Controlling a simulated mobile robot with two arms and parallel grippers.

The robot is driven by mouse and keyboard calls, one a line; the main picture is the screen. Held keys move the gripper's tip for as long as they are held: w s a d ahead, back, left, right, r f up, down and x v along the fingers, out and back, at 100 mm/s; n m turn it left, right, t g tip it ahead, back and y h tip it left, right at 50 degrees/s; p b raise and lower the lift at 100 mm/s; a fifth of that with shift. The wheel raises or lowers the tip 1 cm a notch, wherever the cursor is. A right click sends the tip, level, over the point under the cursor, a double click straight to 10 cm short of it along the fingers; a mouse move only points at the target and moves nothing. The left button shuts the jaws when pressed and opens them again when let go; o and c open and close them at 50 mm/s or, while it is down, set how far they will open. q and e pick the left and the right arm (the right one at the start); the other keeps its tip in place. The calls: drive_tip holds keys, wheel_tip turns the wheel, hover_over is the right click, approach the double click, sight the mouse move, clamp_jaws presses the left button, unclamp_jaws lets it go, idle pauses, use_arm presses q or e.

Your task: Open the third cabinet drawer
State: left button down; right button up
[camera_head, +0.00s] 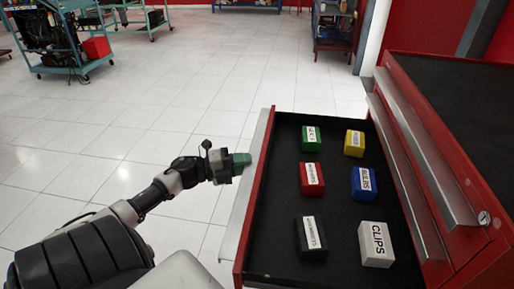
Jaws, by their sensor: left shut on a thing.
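The red cabinet (460,215) stands at the right with its black top. One of its drawers (277,200) is pulled well out toward the left. I cannot tell for sure which drawer of the stack it is. A long pale metal handle (240,205) runs along the drawer's front edge. My left gripper (242,160) is at the far part of this handle, its green fingertips shut on it. The exact contact is partly hidden by the fingers. My right gripper is not in view.
Inside the drawer lie several labelled blocks, among them green (311,138), yellow (354,144) and white (375,244) ones. Shut drawers with metal handles (432,155) sit above it. A trolley (60,45) stands far left. The tiled floor (190,95) between is clear.

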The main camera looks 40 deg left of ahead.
use_arm(q)
drive_tip(key=shift+s+a+f, duration=0.25)
drive_tip(key=shift+s+f, duration=0.1)
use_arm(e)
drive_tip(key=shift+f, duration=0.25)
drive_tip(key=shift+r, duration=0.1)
use_arm(q)
drive_tip(key=c, duration=1)
unclamp_jaws()
drive_tip(key=shift+r, duration=0.1)
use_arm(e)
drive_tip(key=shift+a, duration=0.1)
use_arm(q)
drive_tip(key=p+v, duration=0.1)
drive_tip(key=v, duration=0.9)
drive_tip(key=shift+s+a, duration=0.25)
drive_tip(key=shift+a, duration=0.05)
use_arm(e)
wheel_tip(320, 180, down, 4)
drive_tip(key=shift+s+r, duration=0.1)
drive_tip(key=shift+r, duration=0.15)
